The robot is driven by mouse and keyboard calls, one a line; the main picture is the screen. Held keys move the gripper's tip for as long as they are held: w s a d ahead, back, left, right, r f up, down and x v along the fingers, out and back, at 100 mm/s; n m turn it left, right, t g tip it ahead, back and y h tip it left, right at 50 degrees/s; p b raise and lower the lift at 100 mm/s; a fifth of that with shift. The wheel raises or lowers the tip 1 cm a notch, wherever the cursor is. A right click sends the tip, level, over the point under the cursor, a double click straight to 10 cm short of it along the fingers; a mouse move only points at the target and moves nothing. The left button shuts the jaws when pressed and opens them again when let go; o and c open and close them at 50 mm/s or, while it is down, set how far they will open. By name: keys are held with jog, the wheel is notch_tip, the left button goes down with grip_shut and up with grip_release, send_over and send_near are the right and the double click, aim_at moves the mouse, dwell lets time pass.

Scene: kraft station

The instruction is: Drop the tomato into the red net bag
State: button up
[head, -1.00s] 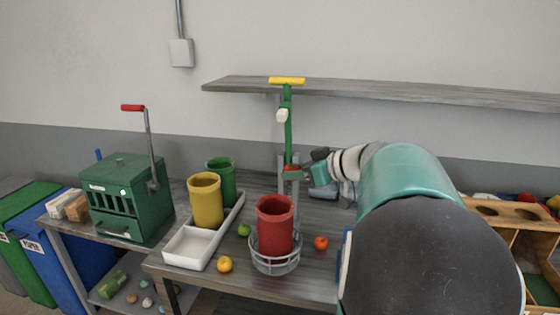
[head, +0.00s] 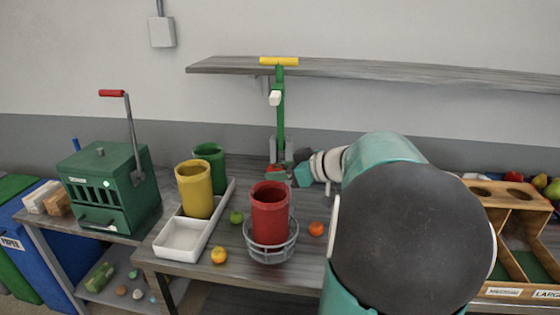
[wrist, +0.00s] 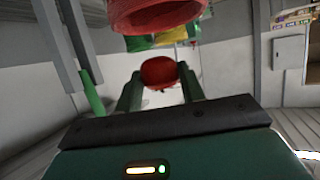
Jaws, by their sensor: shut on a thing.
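A red tomato (wrist: 158,72) is held between the two green fingers of my gripper (wrist: 160,88) in the wrist view. In the head view my gripper (head: 288,172) is behind the red bag, near the green upright stand, with a small red patch at its tip. The red net bag (head: 269,208) stands upright and open-topped in a wire ring holder on the table. Its red rim (wrist: 155,12) shows at the top of the wrist view, apart from the tomato. The inside of the bag is mostly hidden.
A green apple (head: 236,217), a yellow fruit (head: 219,255) and an orange-red fruit (head: 316,229) lie on the table. A green crank machine (head: 110,188) stands at left.

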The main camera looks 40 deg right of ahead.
jog(key=shift+s+f, duration=0.15)
jog(key=shift+f, duration=0.05)
jog(key=o, duration=1.1)
jog(key=shift+c, duration=0.2)
jog(key=v, duration=1.3)
jog(key=shift+s, duration=0.3)
jog(key=shift+w+d+r, duration=0.1)
jog(key=shift+d, duration=0.05)
